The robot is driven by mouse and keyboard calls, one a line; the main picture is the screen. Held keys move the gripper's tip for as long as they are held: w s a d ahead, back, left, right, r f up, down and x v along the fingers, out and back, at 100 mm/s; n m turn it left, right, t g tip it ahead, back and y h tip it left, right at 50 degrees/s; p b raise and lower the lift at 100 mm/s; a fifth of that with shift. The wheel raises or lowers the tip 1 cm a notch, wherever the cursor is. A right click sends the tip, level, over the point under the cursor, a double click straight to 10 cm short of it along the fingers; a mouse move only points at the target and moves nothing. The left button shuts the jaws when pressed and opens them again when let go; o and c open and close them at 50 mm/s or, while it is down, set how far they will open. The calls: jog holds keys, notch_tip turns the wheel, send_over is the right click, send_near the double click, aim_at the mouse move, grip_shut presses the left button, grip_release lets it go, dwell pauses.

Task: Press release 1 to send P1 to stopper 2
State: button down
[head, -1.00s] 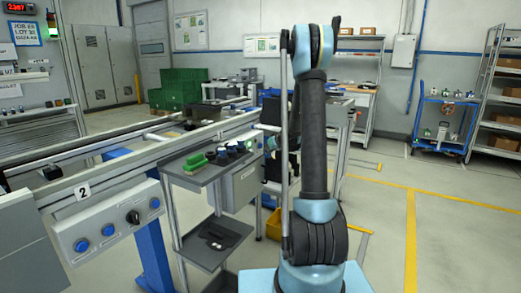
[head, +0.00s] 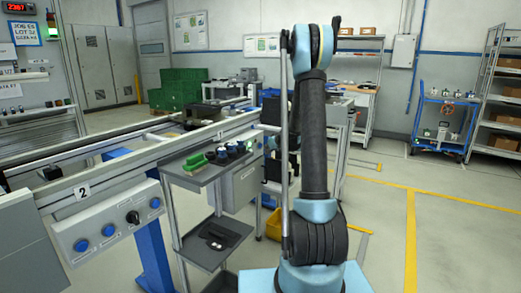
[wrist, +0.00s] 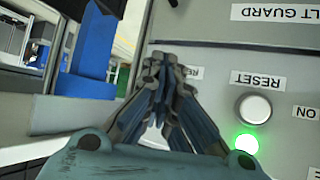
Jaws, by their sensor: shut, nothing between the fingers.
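In the wrist view my gripper (wrist: 160,70) is shut and empty, its fingertips in front of a grey control panel (wrist: 225,25). Whether the tips touch the panel I cannot tell. A label starting "RE" (wrist: 196,73) is partly covered by the fingers, and any button by it is hidden. Beside it are a RESET label (wrist: 257,79), a pale round button (wrist: 254,108) and a lit green lamp (wrist: 246,144). In the head view the gripper is hidden behind my arm. A dark pallet-like block (head: 213,110) is on the far conveyor; I cannot read whether it is P1.
The conveyor (head: 122,163) runs along the left. A front panel with blue buttons (head: 108,230) and a black knob sits below a "2" sign (head: 82,192). A grey shelf cart (head: 188,178) holds a green brush (head: 194,162) and dark items.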

jog(key=shift+a, duration=0.1)
jog(key=shift+w+a, duration=0.15)
jog(key=shift+a, duration=0.1)
jog(key=shift+w+a, duration=0.25)
jog(key=shift+a, duration=0.1)
dwell(1.0)
dwell(0.5)
jog(key=shift+s+d, duration=0.55)
jog(key=shift+d, duration=0.15)
